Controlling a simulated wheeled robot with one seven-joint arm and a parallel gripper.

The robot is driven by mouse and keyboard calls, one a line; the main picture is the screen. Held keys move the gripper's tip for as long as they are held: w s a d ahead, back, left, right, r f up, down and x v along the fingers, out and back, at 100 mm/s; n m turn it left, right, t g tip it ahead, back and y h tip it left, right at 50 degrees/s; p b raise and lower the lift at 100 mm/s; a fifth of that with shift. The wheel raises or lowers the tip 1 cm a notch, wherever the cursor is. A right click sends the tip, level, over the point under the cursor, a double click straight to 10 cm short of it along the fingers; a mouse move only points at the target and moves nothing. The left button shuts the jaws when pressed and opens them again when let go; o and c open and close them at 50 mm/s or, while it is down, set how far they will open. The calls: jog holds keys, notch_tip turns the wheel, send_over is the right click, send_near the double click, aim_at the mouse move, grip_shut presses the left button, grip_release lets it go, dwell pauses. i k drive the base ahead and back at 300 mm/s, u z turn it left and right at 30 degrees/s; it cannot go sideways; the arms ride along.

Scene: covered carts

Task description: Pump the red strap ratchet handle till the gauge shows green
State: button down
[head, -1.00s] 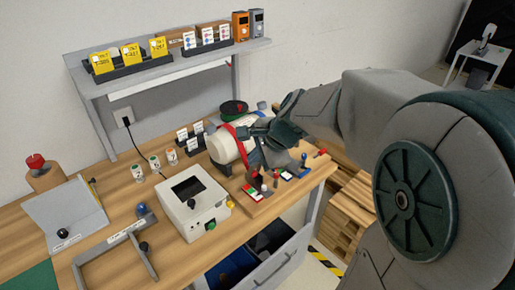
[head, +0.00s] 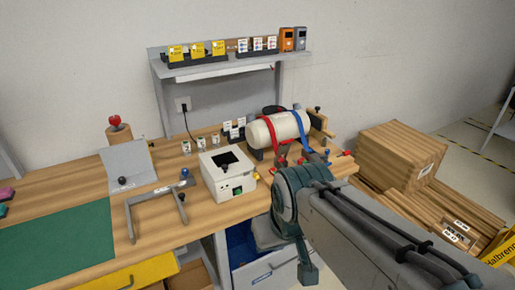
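A white cylinder (head: 280,129) lies on its side on a wooden board on the bench, in the head view. A red strap (head: 268,131) crosses it left of a blue strap (head: 299,128). Small grey and red parts (head: 283,155) sit at the front of the cylinder below the red strap; I cannot tell the handle's angle. The gauge is too small to read. My arm reaches in from the lower right, its teal joint (head: 295,190) in front of the bench edge. My gripper's fingertips cannot be made out, and no contact with the red strap shows.
A white box (head: 228,174) with a dark screen stands left of the cylinder. A grey angled frame (head: 157,208) and a green mat (head: 57,245) lie farther left. A shelf (head: 215,68) is above. Open drawers are below, and stacked cardboard boxes (head: 402,150) stand at right.

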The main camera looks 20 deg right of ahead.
aim_at(283, 150)
jog(key=u, duration=0.3)
jog(key=k, duration=0.55)
jog(key=z, duration=0.85)
jog(key=i, duration=1.65)
jog(key=u, duration=0.35)
